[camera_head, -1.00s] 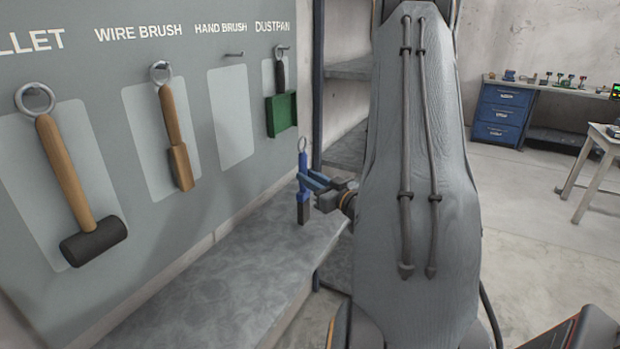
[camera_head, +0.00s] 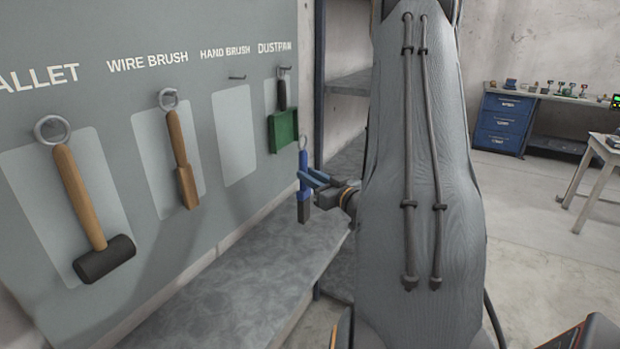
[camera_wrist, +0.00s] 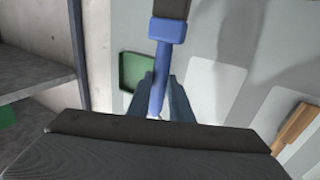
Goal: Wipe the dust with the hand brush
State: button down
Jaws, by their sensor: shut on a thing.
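The hand brush (camera_head: 304,212) has a blue handle with a ring at its top and a dark bristle end pointing down. It also shows in the wrist view (camera_wrist: 168,32), running between the fingers. My gripper (camera_head: 312,179) is shut on the blue handle and holds the brush roughly upright, in front of the tool board and above the grey bench. The hand brush place on the board, a pale outline (camera_head: 234,135) under its label, is empty with a bare hook. No dust can be made out in these views.
The grey board (camera_head: 215,200) carries a mallet (camera_head: 80,200), a wire brush (camera_head: 182,165) and a green dustpan (camera_head: 284,130). The bench (camera_head: 240,285) below looks bare. A shelf rack (camera_head: 345,85) stands behind my gripper. A blue drawer desk (camera_head: 501,120) is at the far right.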

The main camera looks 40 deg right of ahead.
aim_at(306, 164)
jog(key=shift+r, duration=0.15)
jog(key=shift+r+p, duration=1.05)
jog(key=shift+r, duration=0.35)
